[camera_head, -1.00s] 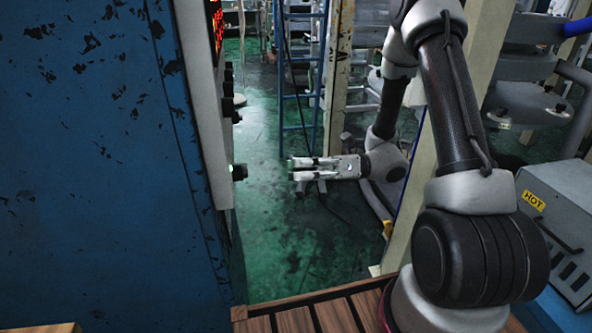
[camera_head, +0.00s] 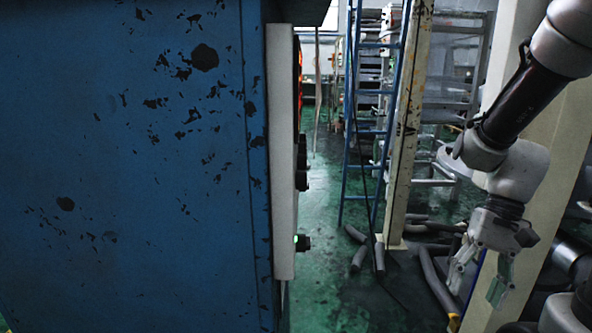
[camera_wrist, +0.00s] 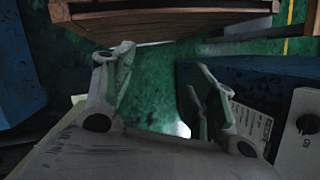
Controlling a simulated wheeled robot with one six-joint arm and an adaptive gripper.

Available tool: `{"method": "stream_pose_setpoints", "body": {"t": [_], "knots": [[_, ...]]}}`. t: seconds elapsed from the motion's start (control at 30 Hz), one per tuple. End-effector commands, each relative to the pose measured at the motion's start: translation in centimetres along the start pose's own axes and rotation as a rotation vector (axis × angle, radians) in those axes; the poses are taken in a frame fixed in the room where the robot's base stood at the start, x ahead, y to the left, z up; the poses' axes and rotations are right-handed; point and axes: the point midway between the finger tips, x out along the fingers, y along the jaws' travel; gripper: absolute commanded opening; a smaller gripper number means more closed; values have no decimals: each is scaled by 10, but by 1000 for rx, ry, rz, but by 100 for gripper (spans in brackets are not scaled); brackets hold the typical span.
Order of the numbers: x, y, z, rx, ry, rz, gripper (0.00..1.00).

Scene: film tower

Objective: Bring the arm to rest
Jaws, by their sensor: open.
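My gripper (camera_head: 476,284) hangs at the right of the head view, pointing down, with its two fingers spread and nothing between them. In the wrist view the same gripper (camera_wrist: 160,90) shows its fingers wide apart over green floor. My arm comes down from the upper right in the head view. The gripper is well apart from the blue cabinet (camera_head: 130,160) and its control panel (camera_head: 282,150).
The panel's dark knobs (camera_head: 303,178) and a green-lit button (camera_head: 302,242) stick out to the right. A blue ladder (camera_head: 377,120), a worn post (camera_head: 408,130) and loose pipes (camera_head: 357,250) stand beyond. A cream post (camera_head: 520,120) is close behind my arm.

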Motion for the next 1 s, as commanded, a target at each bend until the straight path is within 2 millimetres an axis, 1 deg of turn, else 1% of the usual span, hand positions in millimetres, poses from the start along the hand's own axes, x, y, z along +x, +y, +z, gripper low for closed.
{"method": "stream_pose_setpoints", "body": {"t": [0.03, 0.13, 0.2, 0.3, 0.4, 0.5, 0.6, 0.83, 0.87, 0.9, 0.97, 1.0], "knots": [[-16, 6, 2, -68, 86, 36, 56], [-46, 16, 5, -191, 246, 111, 56], [-66, 21, 11, -258, 351, 154, 56], [-91, 24, 23, -320, 483, 191, 56], [-108, 22, 36, -359, 583, 193, 56], [-119, 17, 47, -383, 657, 178, 56], [-126, 14, 53, -398, 699, 169, 56], [-128, 12, 54, -408, 709, 165, 56], [-128, 12, 54, -408, 708, 165, 55], [-128, 12, 54, -408, 708, 165, 47], [-128, 12, 54, -407, 708, 165, 36], [-128, 12, 54, -407, 708, 165, 36]]}}
